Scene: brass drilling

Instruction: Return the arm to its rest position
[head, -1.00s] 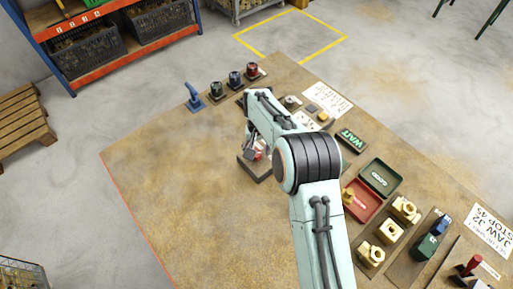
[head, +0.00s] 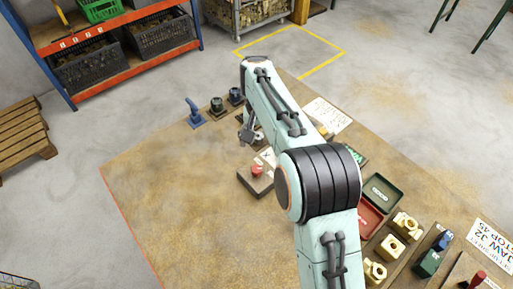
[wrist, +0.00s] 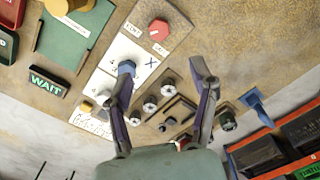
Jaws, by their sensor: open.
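My gripper (head: 249,135) hangs from my raised arm over the far part of the brown table (head: 180,190), beyond a box with a red button (head: 257,170). In the wrist view my gripper's two fingers (wrist: 161,70) are spread apart with nothing held between them. The red button (wrist: 158,29) shows ahead of the fingers there, clear of them. Part of the workspace behind the arm is hidden in the head view.
A blue lever stand (head: 194,113) and dark round fixtures (head: 217,104) stand at the far edge. A green tray (head: 381,194), a red tray (head: 370,217) and brass parts (head: 391,246) lie at right. The table's left side is clear.

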